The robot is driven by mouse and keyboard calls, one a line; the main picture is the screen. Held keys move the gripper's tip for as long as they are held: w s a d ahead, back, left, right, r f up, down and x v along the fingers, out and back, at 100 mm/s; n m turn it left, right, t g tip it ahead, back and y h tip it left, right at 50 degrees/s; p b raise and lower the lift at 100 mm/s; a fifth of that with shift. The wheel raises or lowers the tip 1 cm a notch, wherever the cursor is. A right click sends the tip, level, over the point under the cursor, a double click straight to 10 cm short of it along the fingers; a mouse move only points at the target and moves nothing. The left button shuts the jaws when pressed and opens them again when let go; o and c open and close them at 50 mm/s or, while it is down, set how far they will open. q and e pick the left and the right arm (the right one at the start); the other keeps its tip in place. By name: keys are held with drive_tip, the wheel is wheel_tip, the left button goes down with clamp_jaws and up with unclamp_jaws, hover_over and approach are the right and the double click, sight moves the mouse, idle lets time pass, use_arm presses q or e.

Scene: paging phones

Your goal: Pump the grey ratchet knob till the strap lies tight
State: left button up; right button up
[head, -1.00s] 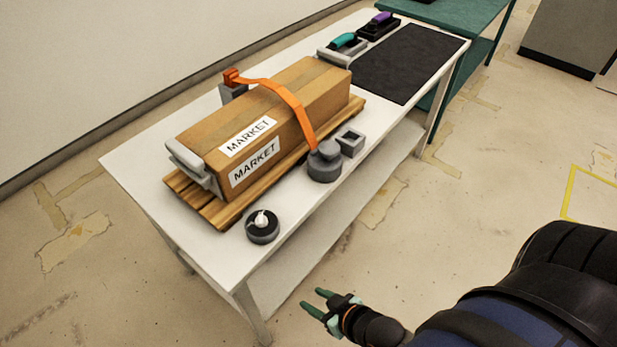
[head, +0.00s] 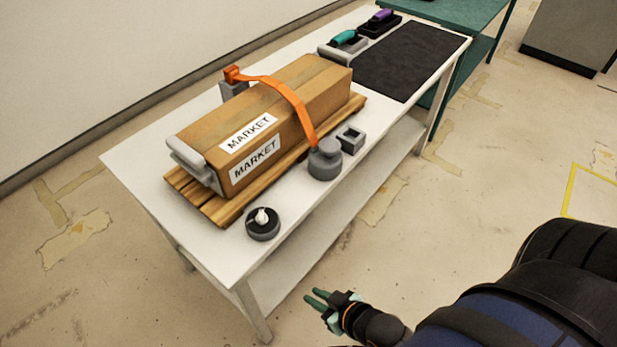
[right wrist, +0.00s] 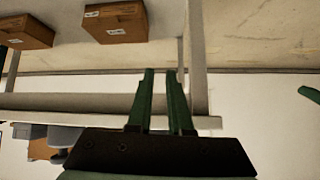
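The grey ratchet knob (head: 325,161) stands on the front edge of the white table, beside the cardboard box. The orange strap (head: 290,92) runs from a grey post (head: 232,91) with an orange end, over the box (head: 312,85), down to the knob. It bends over the top; I cannot tell how much slack it has. My right gripper (head: 311,294) is in front of the table, well away from the knob, and empty. In the right wrist view its green fingers (right wrist: 160,72) have a narrow gap. A green fingertip at that view's right edge (right wrist: 309,94) appears to be my left gripper's.
The box, labelled MARKET, rests on a wooden pallet (head: 214,208). A black-and-grey round piece with a white top (head: 262,224) and a square grey holder (head: 350,139) flank the knob. A dark mat (head: 410,62) and teal and purple-handled tools lie behind. Boxes show on a shelf (right wrist: 115,22).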

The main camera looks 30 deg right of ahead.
clamp_jaws()
idle(1.3)
